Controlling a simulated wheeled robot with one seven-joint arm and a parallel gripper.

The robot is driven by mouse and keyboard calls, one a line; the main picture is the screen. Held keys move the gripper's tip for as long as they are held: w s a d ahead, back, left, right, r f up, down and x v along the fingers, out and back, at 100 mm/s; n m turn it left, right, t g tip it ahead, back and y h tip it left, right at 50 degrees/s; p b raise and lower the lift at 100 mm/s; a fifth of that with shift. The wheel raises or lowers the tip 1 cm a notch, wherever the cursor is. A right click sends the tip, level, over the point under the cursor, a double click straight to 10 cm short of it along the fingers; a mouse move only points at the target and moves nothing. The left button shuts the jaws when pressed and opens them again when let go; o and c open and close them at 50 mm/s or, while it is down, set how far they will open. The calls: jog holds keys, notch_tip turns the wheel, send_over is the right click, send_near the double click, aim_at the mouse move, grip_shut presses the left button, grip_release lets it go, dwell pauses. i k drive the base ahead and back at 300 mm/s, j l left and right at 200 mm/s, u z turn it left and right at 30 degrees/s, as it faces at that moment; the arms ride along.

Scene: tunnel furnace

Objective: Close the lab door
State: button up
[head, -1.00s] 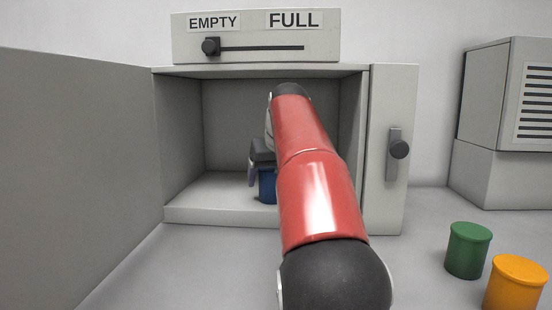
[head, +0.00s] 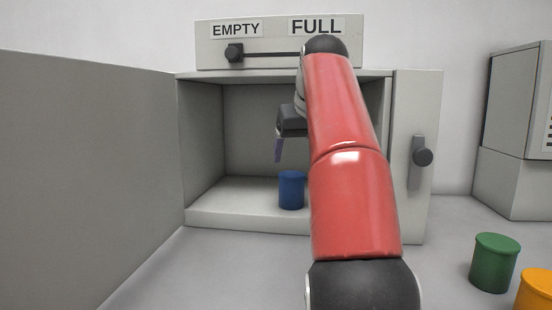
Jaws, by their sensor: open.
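The lab door (head: 85,180) is a large grey panel, swung wide open on the left side of the grey furnace box (head: 205,217). A blue container (head: 291,190) stands upright on the floor of the chamber. My gripper (head: 279,150) is inside or at the mouth of the chamber, above and slightly left of the blue container and apart from it. One purple-grey finger shows; the other is hidden behind my red arm. The gripper is open and holds nothing that I can see.
A slider (head: 234,53) on the top panel stands at the EMPTY end. Green (head: 494,262) and orange (head: 536,291) containers stand at the lower right. A grey vented box (head: 517,135) stands behind them.

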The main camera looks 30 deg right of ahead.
aim_at(91, 181)
jog(key=k+j, duration=0.15)
jog(key=k, duration=0.35)
jog(key=k+j, duration=0.15)
jog(key=k, duration=0.35)
